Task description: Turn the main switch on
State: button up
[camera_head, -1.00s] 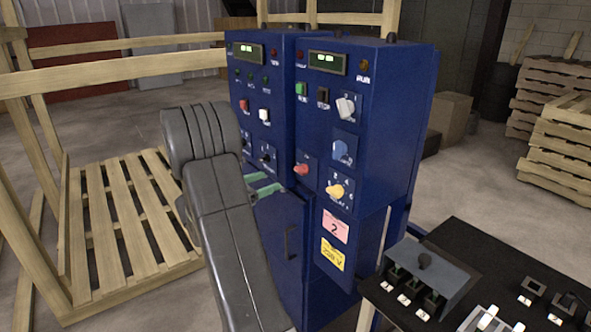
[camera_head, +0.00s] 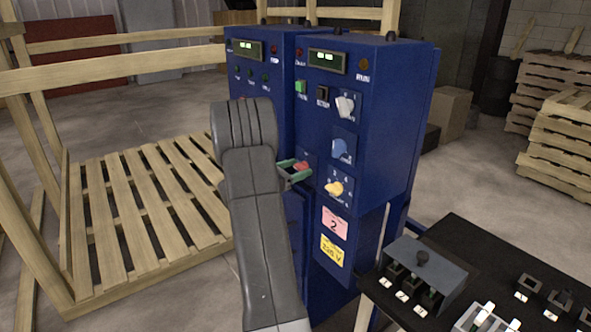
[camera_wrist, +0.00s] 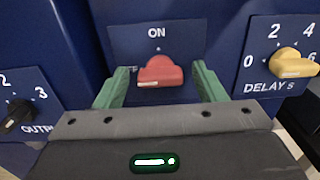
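The red rotary switch (camera_wrist: 161,71), on a blue plate marked ON at the top, is centred in the wrist view. Its handle lies about level, with a white mark at its left end; lettering left of it is partly hidden. It also shows on the blue cabinet in the head view (camera_head: 302,167). My gripper (camera_wrist: 160,78) is open, with one green finger on each side of the red handle and gaps showing between. In the head view my gripper (camera_head: 291,171) is at the cabinet front, partly hidden behind my arm.
A yellow DELAY knob (camera_wrist: 291,61) is close on the right and a black OUTPUT knob (camera_wrist: 17,116) on the left. White (camera_head: 345,106) and blue (camera_head: 340,148) knobs sit above on the right cabinet. A black control desk (camera_head: 470,250) stands at the lower right.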

jog(key=c, duration=0.9)
jog(key=shift+o, duration=0.2)
jog(key=shift+f+b, duration=0.1)
jog(key=shift+b, duration=0.35)
jog(key=shift+f+m+b, duration=0.15)
jog(key=shift+m+b, duration=0.45)
jog(key=shift+b, duration=0.3)
jog(key=shift+s+d+m+b, duration=0.1)
jog(key=shift+m+b, duration=4.1)
jog(key=shift+b, duration=2.25)
jog(key=shift+s+m+b, duration=0.1)
jog(key=shift+m+b, duration=4.1)
jog(key=shift+b, duration=2.2)
